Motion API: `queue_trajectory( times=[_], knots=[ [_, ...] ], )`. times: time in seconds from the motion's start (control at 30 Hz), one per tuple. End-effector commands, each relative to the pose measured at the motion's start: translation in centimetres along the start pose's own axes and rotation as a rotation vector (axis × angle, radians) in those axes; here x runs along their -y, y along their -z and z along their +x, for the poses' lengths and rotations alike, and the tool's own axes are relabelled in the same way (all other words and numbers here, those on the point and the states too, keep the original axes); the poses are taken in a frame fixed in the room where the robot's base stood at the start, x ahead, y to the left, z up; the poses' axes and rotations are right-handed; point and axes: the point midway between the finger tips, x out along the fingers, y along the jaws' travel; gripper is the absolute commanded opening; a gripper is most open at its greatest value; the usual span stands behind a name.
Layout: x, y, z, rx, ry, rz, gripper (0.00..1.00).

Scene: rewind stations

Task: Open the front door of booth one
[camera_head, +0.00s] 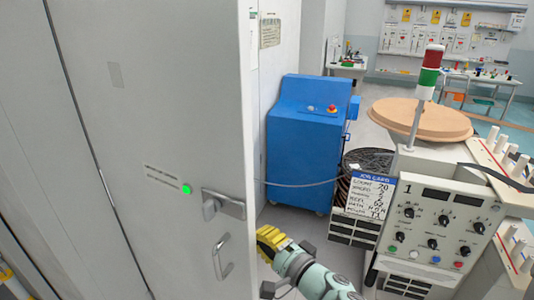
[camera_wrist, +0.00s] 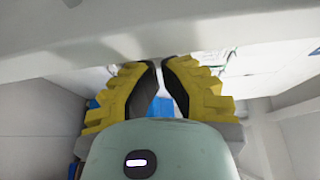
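The tall grey-white door (camera_head: 150,125) fills the left of the head view. It carries a lever handle (camera_head: 223,204), a pull handle (camera_head: 221,257) below it, and a lit green lamp (camera_head: 186,189). My gripper (camera_head: 270,240), with yellow fingers, is just right of the door's right edge, beside the handles and apart from them. In the wrist view my gripper (camera_wrist: 160,64) has its fingertips almost together, with a narrow gap and nothing held. A pale surface (camera_wrist: 130,28) crosses the top there; I cannot tell which part it is. I cannot tell whether the door is ajar.
A blue cabinet (camera_head: 303,145) with a red button stands behind. A control panel marked 1 (camera_head: 435,225), a job card (camera_head: 371,195), a signal tower (camera_head: 428,75) and a round wooden top (camera_head: 420,118) are at right. Grey floor (camera_head: 290,220) shows between door and panel.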

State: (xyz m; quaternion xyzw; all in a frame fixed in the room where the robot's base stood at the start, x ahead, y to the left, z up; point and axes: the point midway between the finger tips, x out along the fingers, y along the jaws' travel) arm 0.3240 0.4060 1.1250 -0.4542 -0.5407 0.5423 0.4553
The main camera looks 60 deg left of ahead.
Motion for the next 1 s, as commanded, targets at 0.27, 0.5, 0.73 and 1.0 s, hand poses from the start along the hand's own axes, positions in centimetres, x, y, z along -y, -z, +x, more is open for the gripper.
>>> queue_trajectory(
  times=[0.27,0.5,0.73,1.0],
  knots=[
    [0.0,0.0,0.0,-0.005,0.0,-0.001,0.0],
    [0.0,0.0,0.0,-0.005,0.0,-0.002,0.0],
    [-0.2,1.4,0.5,-0.004,0.0,-0.008,0.0],
    [-0.1,2.9,0.1,-0.008,0.0,-0.002,0.0]
  ],
)
